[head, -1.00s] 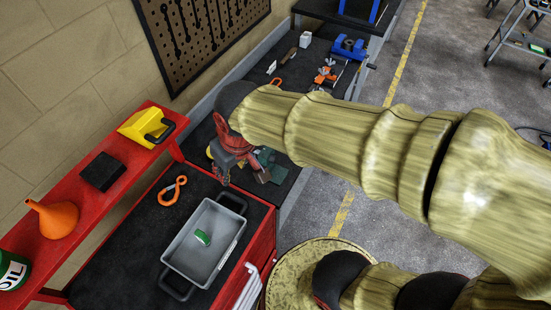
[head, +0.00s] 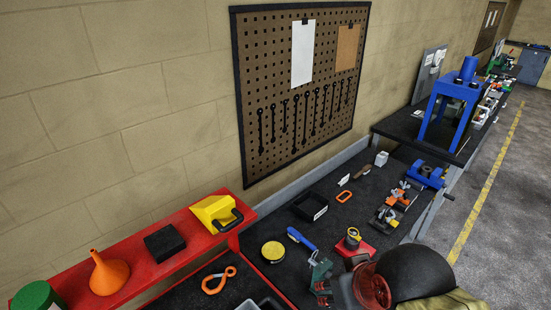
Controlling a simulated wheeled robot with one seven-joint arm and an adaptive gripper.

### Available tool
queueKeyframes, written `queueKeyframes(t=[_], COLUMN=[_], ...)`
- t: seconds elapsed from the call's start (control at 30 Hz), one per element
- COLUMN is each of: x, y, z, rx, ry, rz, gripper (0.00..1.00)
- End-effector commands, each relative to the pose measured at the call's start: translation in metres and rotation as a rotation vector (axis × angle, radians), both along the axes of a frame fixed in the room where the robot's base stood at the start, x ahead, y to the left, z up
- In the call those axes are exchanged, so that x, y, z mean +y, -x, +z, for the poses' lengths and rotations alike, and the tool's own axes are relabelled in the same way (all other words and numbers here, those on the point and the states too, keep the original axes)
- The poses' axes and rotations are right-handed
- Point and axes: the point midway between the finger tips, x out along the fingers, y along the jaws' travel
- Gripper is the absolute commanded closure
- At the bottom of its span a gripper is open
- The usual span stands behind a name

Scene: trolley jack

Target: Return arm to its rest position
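My arm shows only in the lower right corner of the head view, with a black rounded joint (head: 415,270) and a red ring (head: 372,288). My gripper (head: 338,292) is partly in view at the bottom edge, left of the red ring. Its fingers are cut off or blend into the dark bench, so whether it is open or shut does not show. It appears in front of the dark bench top. No held object can be made out.
A red shelf (head: 130,262) carries an orange funnel (head: 108,274), a black box (head: 164,242) and a yellow item (head: 214,212). The bench holds a yellow tape (head: 273,251), blue-handled tool (head: 300,238), black tray (head: 310,206) and blue vise (head: 427,176). A pegboard (head: 300,90) hangs behind.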

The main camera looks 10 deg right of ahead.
Motion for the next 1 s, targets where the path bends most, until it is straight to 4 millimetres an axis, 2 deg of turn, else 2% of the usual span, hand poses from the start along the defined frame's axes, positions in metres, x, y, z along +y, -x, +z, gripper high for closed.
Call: queueKeyframes(t=[0.03, 0.7, 0.83, 1.0], x=[0.0, 0.0, 0.0, 0.0], y=[0.0, 0.0, 0.0, 0.0], z=[-0.014, -0.172, -0.198, -0.209], rx=[0.001, 0.001, 0.001, 0.001], ry=[0.0, 0.0, 0.0, 0.0], rz=[0.0, 0.0, 0.0, 0.0], gripper=[0.66, 0.66, 0.66, 0.66])
